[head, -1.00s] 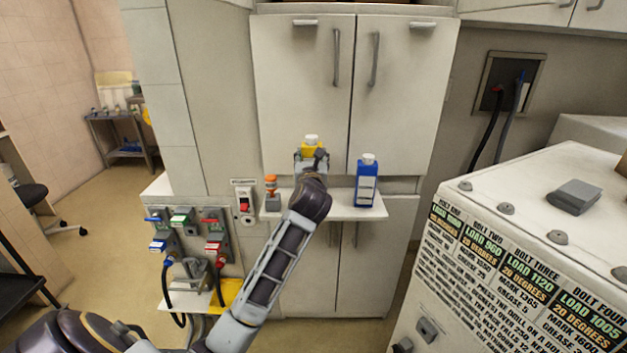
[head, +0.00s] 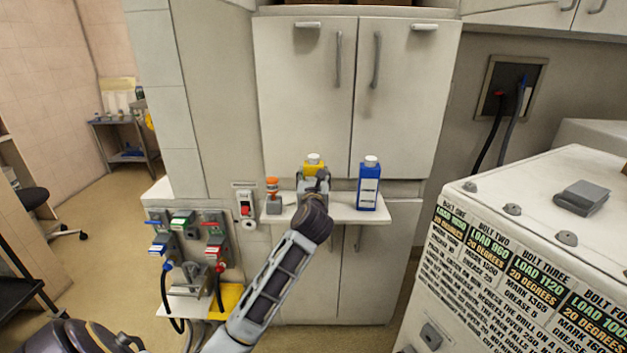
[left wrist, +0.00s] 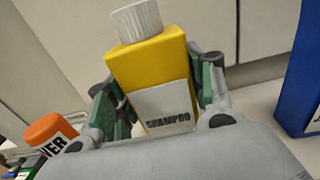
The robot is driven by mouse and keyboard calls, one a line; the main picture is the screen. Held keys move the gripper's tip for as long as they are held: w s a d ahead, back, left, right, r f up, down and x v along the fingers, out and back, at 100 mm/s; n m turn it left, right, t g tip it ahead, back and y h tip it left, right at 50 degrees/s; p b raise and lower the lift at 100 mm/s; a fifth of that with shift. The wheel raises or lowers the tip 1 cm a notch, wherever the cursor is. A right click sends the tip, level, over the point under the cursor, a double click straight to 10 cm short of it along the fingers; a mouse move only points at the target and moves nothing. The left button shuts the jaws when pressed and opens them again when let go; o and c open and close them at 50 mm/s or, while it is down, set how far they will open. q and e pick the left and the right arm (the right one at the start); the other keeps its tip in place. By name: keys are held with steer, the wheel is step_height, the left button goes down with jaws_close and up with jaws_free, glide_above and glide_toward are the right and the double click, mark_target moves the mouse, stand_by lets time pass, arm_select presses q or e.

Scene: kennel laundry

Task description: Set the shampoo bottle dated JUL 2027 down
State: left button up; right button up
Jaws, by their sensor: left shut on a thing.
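The shampoo bottle is yellow with a white cap and a white label reading SHAMPOO. It shows in the head view (head: 314,163) and large in the left wrist view (left wrist: 153,72). No date can be read on it. My left gripper (head: 313,182) is shut on the bottle, with a finger on each side of it, seen closely in the left wrist view (left wrist: 160,100). The bottle is over the small white shelf (head: 343,213), between the other two containers. Its base is hidden by the gripper, so I cannot tell whether it touches the shelf. My right gripper is out of view.
A blue bottle (head: 368,186) with a white cap stands on the shelf to the right. An orange-topped container (head: 272,190) stands to the left. Cabinet doors (head: 405,100) rise behind. Valves with hoses (head: 185,240) are lower left; a large labelled machine (head: 540,200) is at right.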

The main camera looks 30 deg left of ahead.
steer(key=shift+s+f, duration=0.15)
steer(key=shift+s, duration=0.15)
arm_select(q)
steer(key=shift+f, duration=0.1)
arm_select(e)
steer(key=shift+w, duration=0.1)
arm_select(q)
steer(key=o, duration=1.3)
steer(key=shift+c, duration=0.2)
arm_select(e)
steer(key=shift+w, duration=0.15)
arm_select(q)
steer(key=p+v, duration=0.1)
steer(key=v, duration=1.1)
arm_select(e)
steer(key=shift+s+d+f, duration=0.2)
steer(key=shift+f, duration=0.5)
